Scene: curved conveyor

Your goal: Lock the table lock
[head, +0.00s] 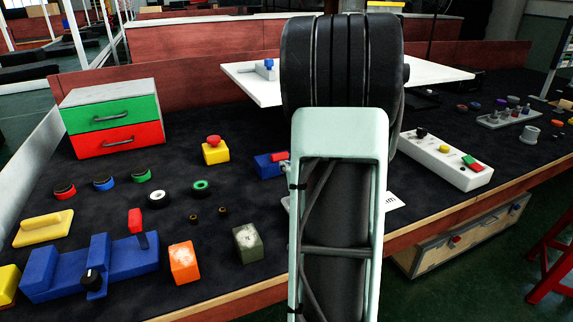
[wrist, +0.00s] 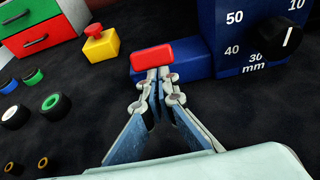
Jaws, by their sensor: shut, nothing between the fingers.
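No part is labelled as the table lock. In the wrist view, a blue device (wrist: 228,55) with "mm" markings and a black dial (wrist: 280,38) has a red block (wrist: 165,53) at its left end. My gripper (wrist: 158,76) is shut and empty, its fingertips right at the near side of the red block; I cannot tell whether they touch. In the head view, the blue device (head: 267,168) shows partly, with a bit of red (head: 281,156), left of my arm. My arm hides my gripper and the rest of the device there.
A yellow box with a red button (head: 214,150) and a drawer unit (head: 112,117) stand left. Rings, an orange cube (head: 183,263), a green cube (head: 248,243) and another blue fixture (head: 125,263) lie nearer. A white control box (head: 445,163) is right.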

